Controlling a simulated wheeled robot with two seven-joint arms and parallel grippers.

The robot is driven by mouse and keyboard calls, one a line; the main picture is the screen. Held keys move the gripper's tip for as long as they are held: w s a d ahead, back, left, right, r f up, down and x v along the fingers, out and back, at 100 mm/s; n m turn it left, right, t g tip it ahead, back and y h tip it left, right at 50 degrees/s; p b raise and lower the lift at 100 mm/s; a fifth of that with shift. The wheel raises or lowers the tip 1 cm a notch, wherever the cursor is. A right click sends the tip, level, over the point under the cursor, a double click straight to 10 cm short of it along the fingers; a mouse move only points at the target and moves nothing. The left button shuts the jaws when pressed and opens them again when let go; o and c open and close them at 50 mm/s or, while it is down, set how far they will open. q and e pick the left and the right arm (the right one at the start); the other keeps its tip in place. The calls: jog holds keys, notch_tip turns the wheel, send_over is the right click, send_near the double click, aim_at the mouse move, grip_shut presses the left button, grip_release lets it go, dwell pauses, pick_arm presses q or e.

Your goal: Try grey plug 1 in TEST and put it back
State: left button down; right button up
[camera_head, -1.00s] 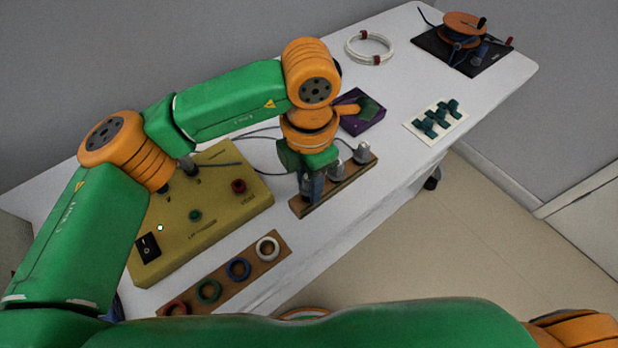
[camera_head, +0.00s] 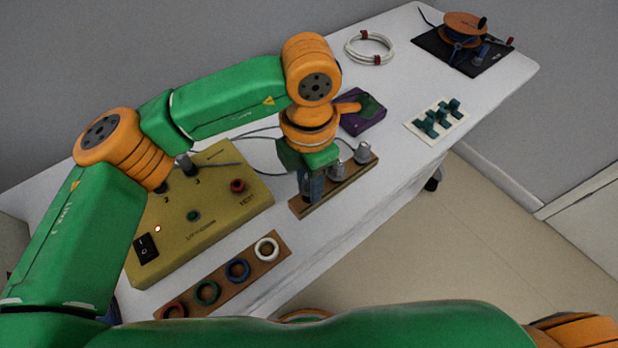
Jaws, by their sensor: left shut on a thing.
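The wooden rack (camera_head: 352,181) near the table's front edge bears grey plugs, with two clear ones (camera_head: 337,171) and (camera_head: 361,153) at its right part. My left gripper (camera_head: 311,188) points down at the rack's left end and is shut on a grey plug, mostly hidden by the fingers. I cannot tell whether that plug is seated or slightly raised. The yellow tester box (camera_head: 218,213) is left of the rack. Its TEST socket, with a red ring (camera_head: 238,186), looks empty. A plug with a grey cable (camera_head: 187,164) stands at the box's back. My right gripper is out of view.
A wooden strip (camera_head: 222,287) with red, green, blue and white rings lies in front of the box. A purple box (camera_head: 361,118), a white cable coil (camera_head: 369,48), a white card with green pieces (camera_head: 435,118) and an orange spool (camera_head: 463,28) stand farther back.

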pick_arm(q)
jog(key=shift+f+b, duration=0.85)
jog(key=shift+f, duration=0.05)
jog(key=shift+c, duration=2.1)
grip_release()
jog(key=shift+r, duration=0.15)
notch_tip(320, 180, up, 7)
jog(key=p, duration=0.5)
jog(key=shift+r, duration=0.2)
jog(key=shift+f, duration=0.1)
